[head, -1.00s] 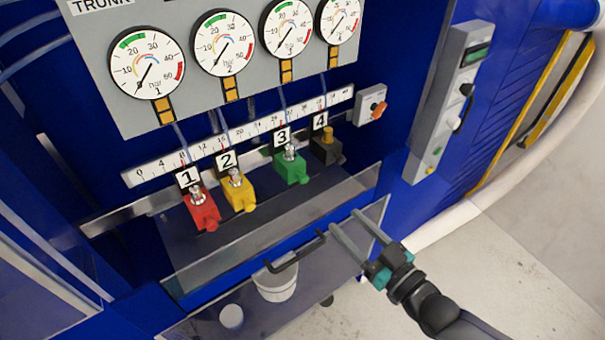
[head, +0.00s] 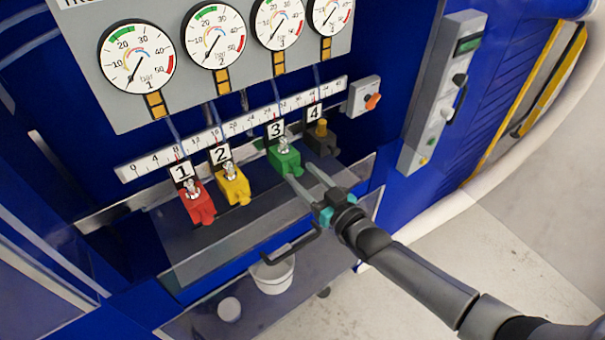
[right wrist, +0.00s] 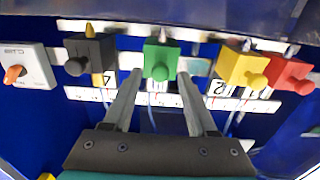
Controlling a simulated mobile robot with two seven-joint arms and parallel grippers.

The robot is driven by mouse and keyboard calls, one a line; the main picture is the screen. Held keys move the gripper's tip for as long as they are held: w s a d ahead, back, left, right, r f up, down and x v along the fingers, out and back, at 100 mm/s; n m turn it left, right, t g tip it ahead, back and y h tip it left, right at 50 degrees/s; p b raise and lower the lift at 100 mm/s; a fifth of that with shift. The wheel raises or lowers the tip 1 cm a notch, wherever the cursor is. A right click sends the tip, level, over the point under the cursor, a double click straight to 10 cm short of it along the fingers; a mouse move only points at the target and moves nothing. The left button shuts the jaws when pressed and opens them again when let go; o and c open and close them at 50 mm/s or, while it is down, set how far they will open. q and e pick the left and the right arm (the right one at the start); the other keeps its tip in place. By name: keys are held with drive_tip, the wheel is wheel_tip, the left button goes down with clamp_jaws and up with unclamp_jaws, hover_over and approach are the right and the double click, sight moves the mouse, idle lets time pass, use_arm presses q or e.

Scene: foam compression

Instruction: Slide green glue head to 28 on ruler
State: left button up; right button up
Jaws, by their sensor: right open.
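The green glue head (head: 284,157) sits on the rail under the ruler (head: 238,125), below the label 3, between the yellow head and the black head. It also shows in the right wrist view (right wrist: 161,62), upside down, between my fingertips. My right gripper (head: 304,172) is open, its two long fingers reaching toward the green head from the front right. In the right wrist view the fingers (right wrist: 160,82) lie on either side of the green head with small gaps. I cannot tell whether either finger touches it. My left gripper is not in view.
The yellow head (head: 234,184) and red head (head: 197,204) are left of the green one. The black head (head: 321,139) is close on its right. A clear guard (head: 230,250) runs below the heads. A box with an orange knob (head: 363,97) is right of the ruler.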

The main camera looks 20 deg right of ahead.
drive_tip(key=shift+w+a, duration=0.2)
drive_tip(key=shift+w, duration=0.25)
drive_tip(key=shift+c, duration=0.4)
clamp_jaws()
idle(0.8)
